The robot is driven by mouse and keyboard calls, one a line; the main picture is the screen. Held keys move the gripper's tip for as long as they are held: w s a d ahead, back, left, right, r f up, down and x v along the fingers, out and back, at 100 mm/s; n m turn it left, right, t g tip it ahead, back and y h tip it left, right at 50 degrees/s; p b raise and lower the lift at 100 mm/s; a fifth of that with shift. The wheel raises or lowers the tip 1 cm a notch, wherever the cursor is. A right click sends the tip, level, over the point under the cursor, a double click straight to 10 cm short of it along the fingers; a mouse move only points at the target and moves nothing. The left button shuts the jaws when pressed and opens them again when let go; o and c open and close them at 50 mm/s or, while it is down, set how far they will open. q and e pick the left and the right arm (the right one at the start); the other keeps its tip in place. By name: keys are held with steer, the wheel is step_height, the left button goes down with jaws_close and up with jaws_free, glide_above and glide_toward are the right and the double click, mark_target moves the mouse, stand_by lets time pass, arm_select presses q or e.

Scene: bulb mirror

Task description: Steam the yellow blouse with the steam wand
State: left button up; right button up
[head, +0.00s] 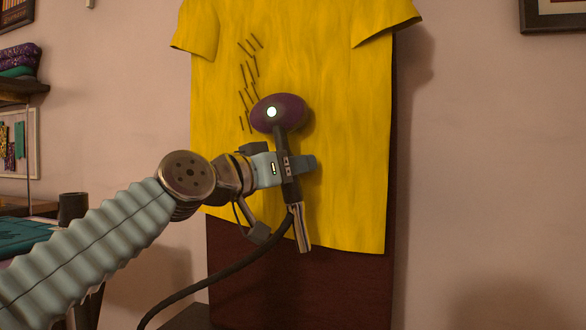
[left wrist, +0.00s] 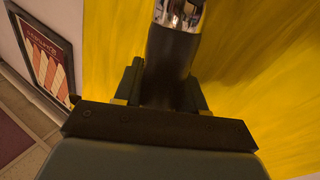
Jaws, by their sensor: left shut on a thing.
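The yellow blouse (head: 345,120) hangs flat and upright against a dark red board, with short dark crease marks (head: 247,80) on its upper left part. My left gripper (head: 290,168) is shut on the handle of the steam wand (head: 283,145), in front of the middle of the blouse. The wand's purple oval head (head: 292,108) points up and shows a white light. I cannot tell whether the head touches the cloth. In the left wrist view the dark wand handle (left wrist: 170,65) stands between the fingers, with the yellow blouse (left wrist: 260,60) behind. My right gripper is not in view.
A dark hose (head: 225,270) curves from the wand down to the lower left. The dark red board (head: 300,295) shows below the blouse. A shelf with folded cloths (head: 18,60) and a teal-topped surface (head: 25,235) stand at the left.

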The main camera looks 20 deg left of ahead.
mark_target(295, 109)
arm_select(q)
steer(key=shift+d+r+p, duration=0.15)
steer(key=shift+r+p, duration=4.05)
steer(key=shift+r, duration=0.7)
step_height(295, 109, up, 5)
steer(key=p, duration=0.5)
steer(key=shift+r, duration=0.1)
steer(key=shift+d+r+p, duration=0.1)
steer(key=shift+r+p, duration=1.1)
steer(key=shift+r, duration=0.15)
steer(key=shift+f, duration=0.15)
